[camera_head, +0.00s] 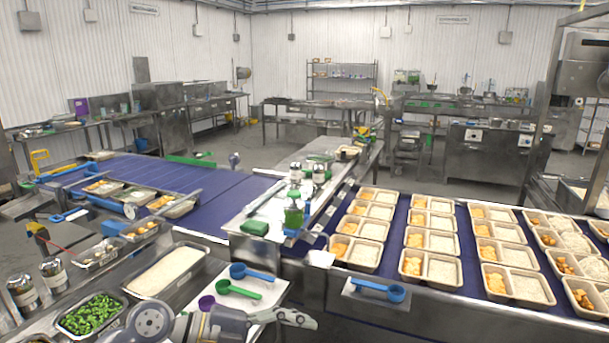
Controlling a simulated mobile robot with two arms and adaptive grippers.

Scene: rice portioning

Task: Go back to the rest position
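My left gripper (296,318) is low in the view, left of centre, with its arm coming in from the bottom left and its fingers pointing right. It holds nothing that I can see, and its fingers are too small to tell open from shut. It is just below a white board (262,316) bearing a green scoop (240,291), a blue scoop (252,272) and a purple scoop (207,302). A pan of white rice (166,271) is up and left of the gripper. My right gripper is not in view.
Two-compartment trays (364,253) with yellow food and rice stand in rows on the blue conveyor (388,250) at right. A blue scoop (380,290) lies on a metal ledge in front. A pan of green vegetables (91,316) and jars (23,292) stand at lower left.

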